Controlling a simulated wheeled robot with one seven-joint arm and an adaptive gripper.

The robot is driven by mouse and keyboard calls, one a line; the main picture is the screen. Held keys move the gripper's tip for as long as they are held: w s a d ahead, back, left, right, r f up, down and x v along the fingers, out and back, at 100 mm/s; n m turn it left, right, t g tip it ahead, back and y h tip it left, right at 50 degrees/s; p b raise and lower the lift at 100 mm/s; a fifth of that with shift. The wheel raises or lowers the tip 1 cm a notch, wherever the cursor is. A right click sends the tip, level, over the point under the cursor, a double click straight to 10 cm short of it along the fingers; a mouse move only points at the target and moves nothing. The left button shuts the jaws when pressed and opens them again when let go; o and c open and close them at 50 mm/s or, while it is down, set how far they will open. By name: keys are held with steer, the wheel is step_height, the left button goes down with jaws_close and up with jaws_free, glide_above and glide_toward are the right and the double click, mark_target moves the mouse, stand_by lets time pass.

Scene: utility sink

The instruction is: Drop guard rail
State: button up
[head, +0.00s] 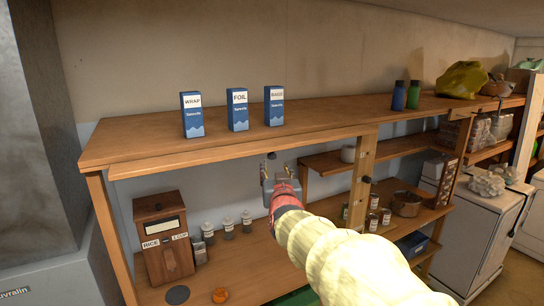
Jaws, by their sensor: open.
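A long wooden strip (215,154), which looks like the guard rail, runs along the front edge of the upper wooden shelf. A small dark knob (271,155) shows at the strip's lower edge. My gripper (278,170) is just below the strip, its fingers apart and pointing up near the knob. It appears empty; I cannot tell whether it touches the knob or strip. At the strip's right end stands a pale vertical wooden post (358,185) with dark knobs.
Three blue boxes, wrap (192,115), foil (237,110) and another (274,106), stand on the upper shelf. Two bottles (406,95) and a green bag (462,80) are further right. Below are a wooden rice box (162,237), jars (228,228) and a pot (406,204).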

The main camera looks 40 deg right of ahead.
mark_target(272, 158)
steer(key=p+x, duration=0.3)
steer(key=x, duration=0.8)
steer(key=shift+w, duration=0.15)
steer(key=c, duration=0.3)
jaws_close()
stand_by(0.4)
